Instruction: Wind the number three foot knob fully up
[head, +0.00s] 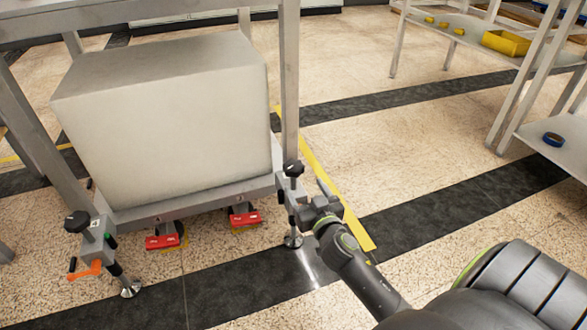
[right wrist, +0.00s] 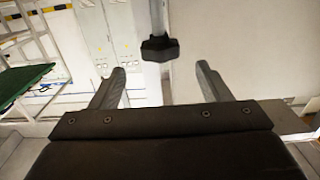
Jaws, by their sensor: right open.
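A black foot knob (head: 293,168) tops the right front foot of the gantry frame; I cannot read a number on it. A black knob (right wrist: 160,48) on a pale rod also shows in the right wrist view, between and beyond the fingertips. My right gripper (head: 312,203) is open, just right of and below the right foot knob; in the wrist view its fingers (right wrist: 164,88) are spread and empty. Another black knob (head: 77,222) tops the left front foot, beside a tag that seems to read 4. My left gripper is out of view.
A big pale block (head: 165,115) sits inside the gantry frame (head: 289,90). Red-topped parts (head: 162,242) lie low under it. An orange lever (head: 85,270) is at the left foot. Shelves with a yellow bin (head: 506,43) stand at the right; the floor between is clear.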

